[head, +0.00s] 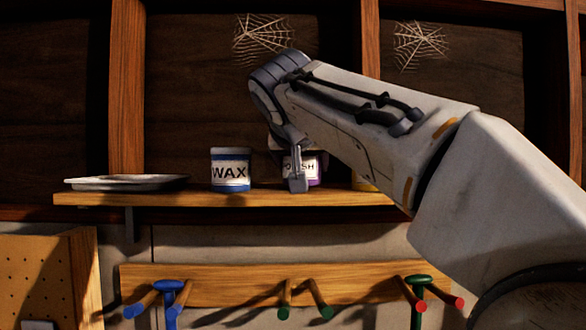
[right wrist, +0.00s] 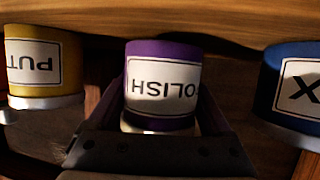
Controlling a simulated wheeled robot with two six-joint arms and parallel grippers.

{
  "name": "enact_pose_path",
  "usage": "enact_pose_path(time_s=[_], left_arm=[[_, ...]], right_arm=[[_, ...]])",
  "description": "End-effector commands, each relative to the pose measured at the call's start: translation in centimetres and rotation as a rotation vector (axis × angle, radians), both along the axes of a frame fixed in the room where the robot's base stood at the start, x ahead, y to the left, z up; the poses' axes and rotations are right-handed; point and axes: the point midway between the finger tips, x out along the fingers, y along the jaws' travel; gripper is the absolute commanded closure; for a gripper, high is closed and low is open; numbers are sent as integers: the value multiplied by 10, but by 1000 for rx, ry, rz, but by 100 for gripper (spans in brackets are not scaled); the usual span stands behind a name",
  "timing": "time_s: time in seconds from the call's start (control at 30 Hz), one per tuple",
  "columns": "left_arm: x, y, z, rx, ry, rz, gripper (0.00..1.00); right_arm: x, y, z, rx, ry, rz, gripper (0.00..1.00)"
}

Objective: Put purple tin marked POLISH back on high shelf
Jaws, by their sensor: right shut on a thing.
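The purple tin marked POLISH (head: 314,168) is at the wooden shelf (head: 130,198), right of the WAX tin, partly hidden by my right gripper (head: 299,180). In the right wrist view, which is upside down, the purple tin (right wrist: 160,75) sits between the two fingers, which are shut on it. It looks upright, with its base about level with the shelf top. I cannot tell whether it bears on the board. My left gripper is not in view.
A blue-banded WAX tin (head: 230,170) stands left of the purple tin, with a gap. A yellow tin (right wrist: 42,70) marked PUT… is on the other side, mostly hidden by my arm in the head view. A shallow tray (head: 125,183) lies at the shelf's left. Pegs (head: 285,300) jut out below.

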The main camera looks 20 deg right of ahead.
Motion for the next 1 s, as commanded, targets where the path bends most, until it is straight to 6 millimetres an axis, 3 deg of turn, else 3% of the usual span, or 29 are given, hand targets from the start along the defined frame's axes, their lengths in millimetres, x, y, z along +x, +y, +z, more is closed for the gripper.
enact_pose_path(time_s=[0.5,0.53,0.57,0.93,1.0], left_arm=[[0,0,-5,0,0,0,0],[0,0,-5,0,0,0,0],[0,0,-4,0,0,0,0],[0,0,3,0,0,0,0],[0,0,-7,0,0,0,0]], right_arm=[[0,0,-12,0,-2,1,97],[0,0,-12,0,0,1,13],[0,0,-11,0,0,0,1],[-1,0,-4,0,-1,1,0],[-9,5,-4,1,-5,4,0]])
